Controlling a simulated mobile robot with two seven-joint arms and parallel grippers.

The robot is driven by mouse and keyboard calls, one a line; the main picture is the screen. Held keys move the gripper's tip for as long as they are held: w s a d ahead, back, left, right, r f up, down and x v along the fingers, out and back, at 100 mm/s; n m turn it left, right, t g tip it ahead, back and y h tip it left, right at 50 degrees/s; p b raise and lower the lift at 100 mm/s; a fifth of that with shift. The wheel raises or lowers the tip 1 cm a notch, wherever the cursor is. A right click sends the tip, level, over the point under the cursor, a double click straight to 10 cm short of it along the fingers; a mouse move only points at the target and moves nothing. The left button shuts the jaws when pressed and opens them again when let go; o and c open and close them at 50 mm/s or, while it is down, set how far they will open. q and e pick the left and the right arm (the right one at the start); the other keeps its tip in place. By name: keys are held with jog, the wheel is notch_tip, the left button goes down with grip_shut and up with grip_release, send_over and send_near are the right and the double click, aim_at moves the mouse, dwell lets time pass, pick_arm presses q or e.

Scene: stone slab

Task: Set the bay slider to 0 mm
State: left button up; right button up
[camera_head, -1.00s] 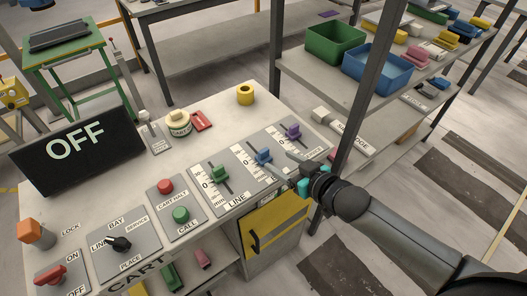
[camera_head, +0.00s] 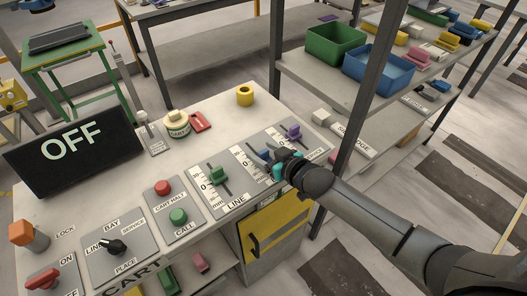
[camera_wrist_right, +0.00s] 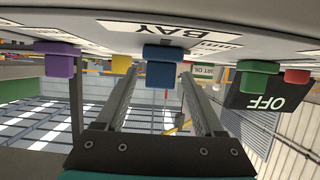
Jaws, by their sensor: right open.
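The blue knob of the bay slider (camera_head: 264,154) sits on its scaled plate on the stone slab, partly covered by my right gripper. In the right wrist view the blue knob (camera_wrist_right: 163,70) is below the upside-down BAY label (camera_wrist_right: 168,30). My right gripper (camera_head: 276,162) is at the blue knob in the head view. In the wrist view the gripper (camera_wrist_right: 160,82) is open, with its two fingers on either side of the blue knob and no clear contact. The slider's exact reading is hidden. My left gripper is not in view.
The green LINE slider knob (camera_head: 218,174) stands to the left and the purple slider knob (camera_head: 293,132) to the right. A dark post (camera_head: 352,130) rises close to my right arm. The OFF screen (camera_head: 75,150) stands at the slab's left.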

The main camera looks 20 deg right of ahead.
jog(key=shift+c, duration=0.2)
grip_shut()
dwell(1.1)
